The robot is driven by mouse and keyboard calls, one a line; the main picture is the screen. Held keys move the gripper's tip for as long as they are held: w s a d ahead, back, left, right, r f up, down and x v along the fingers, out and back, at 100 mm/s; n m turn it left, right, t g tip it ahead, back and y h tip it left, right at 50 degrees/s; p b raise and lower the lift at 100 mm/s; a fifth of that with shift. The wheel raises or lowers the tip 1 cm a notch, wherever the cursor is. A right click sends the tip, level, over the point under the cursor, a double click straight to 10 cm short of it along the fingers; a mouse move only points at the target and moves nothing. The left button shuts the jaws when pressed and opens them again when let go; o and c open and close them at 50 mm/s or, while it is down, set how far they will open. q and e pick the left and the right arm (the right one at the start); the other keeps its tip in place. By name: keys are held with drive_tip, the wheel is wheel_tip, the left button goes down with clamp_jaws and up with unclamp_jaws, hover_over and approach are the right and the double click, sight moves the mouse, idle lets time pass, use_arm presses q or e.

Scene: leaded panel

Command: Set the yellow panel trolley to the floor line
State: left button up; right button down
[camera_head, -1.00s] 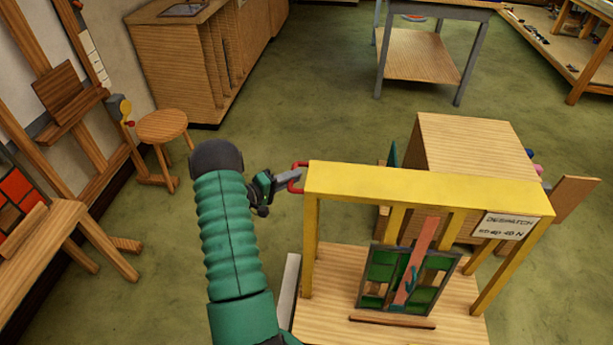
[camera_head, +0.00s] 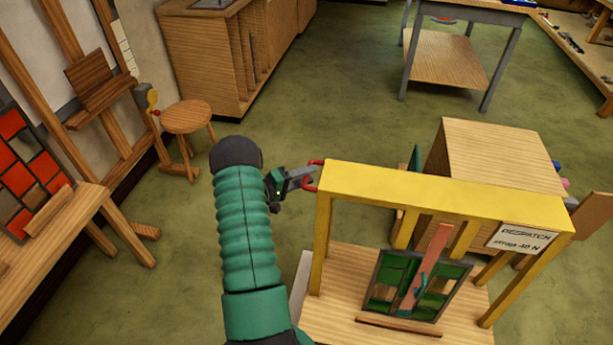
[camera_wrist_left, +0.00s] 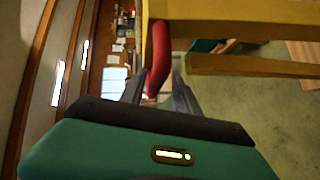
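The yellow panel trolley (camera_head: 430,190) stands right of centre in the head view, with a wooden base (camera_head: 345,270) and a sign reading DESPATCH. A leaded panel (camera_head: 385,285) with green panes and a salmon strip stands upright on it. A red handle (camera_head: 312,176) sticks out at its top left corner. My left gripper (camera_head: 303,178) is at this handle; in the left wrist view the red handle (camera_wrist_left: 158,68) lies between the fingers, which look closed on it. A pale strip (camera_head: 301,278) lies along the base's left side; I cannot tell whether it is a floor line. My right gripper is out of view.
A wooden box (camera_head: 500,150) stands close behind the trolley. A stool (camera_head: 188,117), an easel and a bench (camera_head: 60,235) with a red panel are at left. A cabinet (camera_head: 210,65) and a grey-legged table (camera_head: 445,65) stand behind. Green floor (camera_head: 320,110) is clear between them.

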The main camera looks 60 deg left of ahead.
use_arm(q)
drive_tip(key=shift+d+r, duration=0.1)
drive_tip(key=shift+r, duration=0.05)
drive_tip(key=shift+s+r, duration=0.1)
drive_tip(key=shift+s, duration=0.3)
drive_tip(key=s+d+r+p, duration=0.1)
drive_tip(key=s+r+p, duration=0.1)
drive_tip(key=s, duration=1.3)
drive_tip(key=shift+s+d, duration=0.15)
drive_tip(key=shift+s, duration=0.25)
